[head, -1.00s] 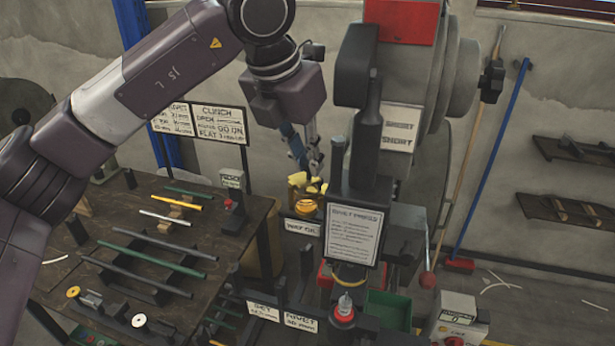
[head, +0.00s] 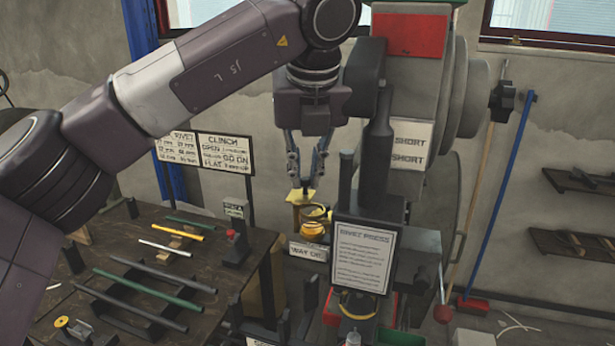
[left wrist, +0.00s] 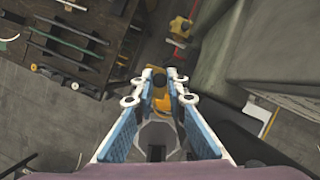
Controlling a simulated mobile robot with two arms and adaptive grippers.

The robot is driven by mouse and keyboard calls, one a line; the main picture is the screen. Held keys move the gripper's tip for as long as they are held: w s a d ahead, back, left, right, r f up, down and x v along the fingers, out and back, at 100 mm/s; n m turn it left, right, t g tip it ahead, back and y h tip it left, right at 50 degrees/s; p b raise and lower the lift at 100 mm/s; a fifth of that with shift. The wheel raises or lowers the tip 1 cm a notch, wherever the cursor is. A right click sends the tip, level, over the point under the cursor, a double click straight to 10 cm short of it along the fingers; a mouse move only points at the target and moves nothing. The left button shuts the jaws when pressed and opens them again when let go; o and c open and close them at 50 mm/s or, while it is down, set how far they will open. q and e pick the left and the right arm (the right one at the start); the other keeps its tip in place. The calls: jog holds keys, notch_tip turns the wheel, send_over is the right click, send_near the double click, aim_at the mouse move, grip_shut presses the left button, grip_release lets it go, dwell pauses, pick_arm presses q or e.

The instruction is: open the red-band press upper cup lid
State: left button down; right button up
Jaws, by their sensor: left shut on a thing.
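The rivet press carries a red panel (head: 412,32) at its top. Its upper cup (head: 313,229) is orange-yellow and stands left of the press sign, above a "WAY OIL" label. A yellow lid piece (head: 299,197) shows at the cup's upper left, beside a yellow ring with a dark inside. My left gripper (head: 306,185) points down and is shut on the yellow lid piece. In the left wrist view, the fingers (left wrist: 160,82) close around yellow, with more orange-yellow just beyond. The fingers partly hide the lid, so its exact angle is unclear. My right gripper is not in view.
The press sign (head: 366,251) and dark press column (head: 377,140) stand close to the gripper's right. A workbench (head: 110,235) with several rods lies left. A lower yellow-ringed cup (head: 357,305) sits below the sign. A clinch sign (head: 224,152) stands behind the bench.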

pick_arm(q)
jog(key=shift+r, duration=0.15)
dwell(0.4)
jog(key=c, duration=1.9)
grip_release()
jog(key=shift+c, duration=0.2)
jog(key=v, duration=1.1)
jog(key=shift+s+r, duration=0.2)
jog(key=shift+r, duration=0.15)
jog(key=shift+d, duration=0.1)
